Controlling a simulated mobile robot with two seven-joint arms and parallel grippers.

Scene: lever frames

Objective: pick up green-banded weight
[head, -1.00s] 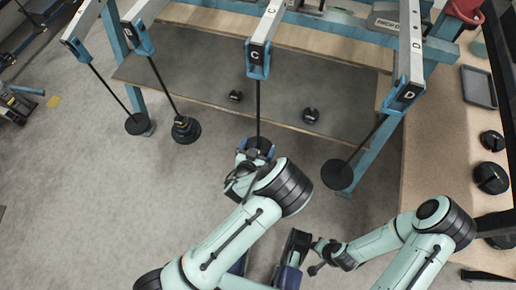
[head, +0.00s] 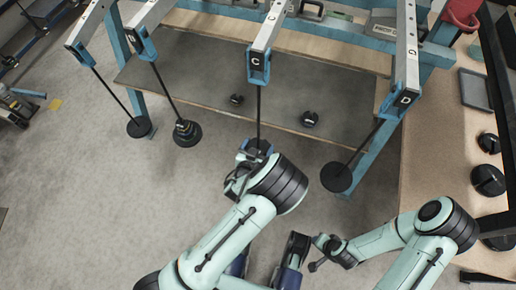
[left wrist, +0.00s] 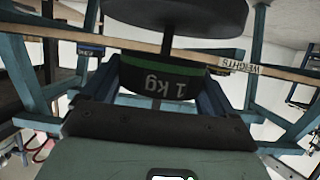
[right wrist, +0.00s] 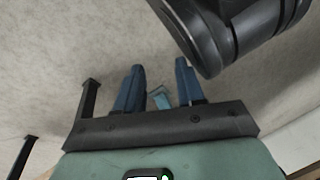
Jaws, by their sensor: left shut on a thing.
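The green-banded weight (left wrist: 160,82) is a dark block marked 1 kg, upside down in the left wrist view. It sits between the fingers of my left gripper (left wrist: 158,76), which is shut on it. A thin rod and a round dark plate (left wrist: 178,14) show just beyond it, at the top of that view. In the head view my left gripper (head: 256,153) is at the lower end of the rod hanging from lever C (head: 258,62), and my arm partly hides the weight. My right gripper (right wrist: 160,75) is open, its blue fingers apart with no object held.
Other hangers carry dark discs at left (head: 139,127), beside it a stacked one (head: 187,132), and at right (head: 337,177). Two small dark weights (head: 310,119) lie on the grey shelf (head: 200,75). More weights (head: 488,180) and a tray (head: 476,89) are on the right bench.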

